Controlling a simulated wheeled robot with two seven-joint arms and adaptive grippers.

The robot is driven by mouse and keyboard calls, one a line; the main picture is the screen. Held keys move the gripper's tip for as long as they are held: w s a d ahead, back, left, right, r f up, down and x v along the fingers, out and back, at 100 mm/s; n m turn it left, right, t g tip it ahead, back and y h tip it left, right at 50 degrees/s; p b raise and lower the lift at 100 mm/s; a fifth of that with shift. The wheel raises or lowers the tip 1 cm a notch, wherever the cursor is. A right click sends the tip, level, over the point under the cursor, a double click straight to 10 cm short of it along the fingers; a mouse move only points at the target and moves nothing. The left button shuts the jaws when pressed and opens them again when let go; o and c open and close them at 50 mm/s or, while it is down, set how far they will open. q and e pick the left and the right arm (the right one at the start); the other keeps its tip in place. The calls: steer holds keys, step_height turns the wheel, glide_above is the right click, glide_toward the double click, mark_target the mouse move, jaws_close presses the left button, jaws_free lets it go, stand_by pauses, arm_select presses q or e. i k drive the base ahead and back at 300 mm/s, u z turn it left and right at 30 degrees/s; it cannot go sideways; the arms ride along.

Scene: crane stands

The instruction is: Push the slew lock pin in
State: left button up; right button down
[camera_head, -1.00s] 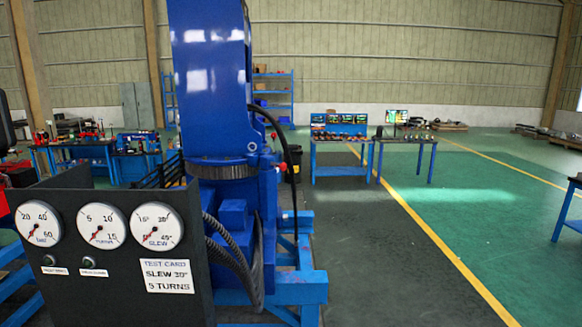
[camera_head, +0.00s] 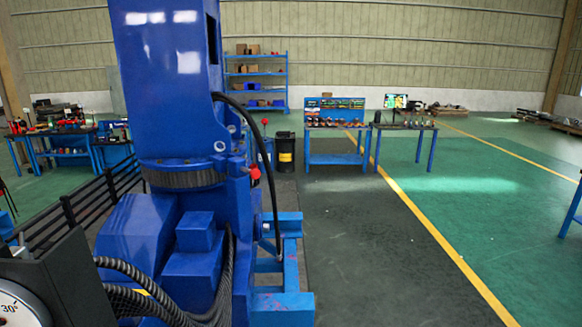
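The blue crane column (camera_head: 180,90) stands left of centre in the head view, on a dark toothed slew ring (camera_head: 185,178). A small red knob (camera_head: 255,172) sticks out at the right side of the column, level with the ring; it may be the slew lock pin, but I cannot tell how far in it sits. A second small red ball (camera_head: 265,121) shows higher up, beside the black hose. Neither of my grippers shows in the view.
A dark gauge panel (camera_head: 60,285) fills the lower left, its slew dial (camera_head: 18,305) cut off. A black hose (camera_head: 270,150) loops down the column's right side. A blue base frame (camera_head: 285,300) juts out right. Workbenches (camera_head: 340,145) stand behind. The floor (camera_head: 370,260) to the right is clear.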

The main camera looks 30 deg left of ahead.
mark_target(256, 173)
steer(key=u, duration=0.15)
steer(key=i, duration=1.1)
steer(key=u, duration=0.35)
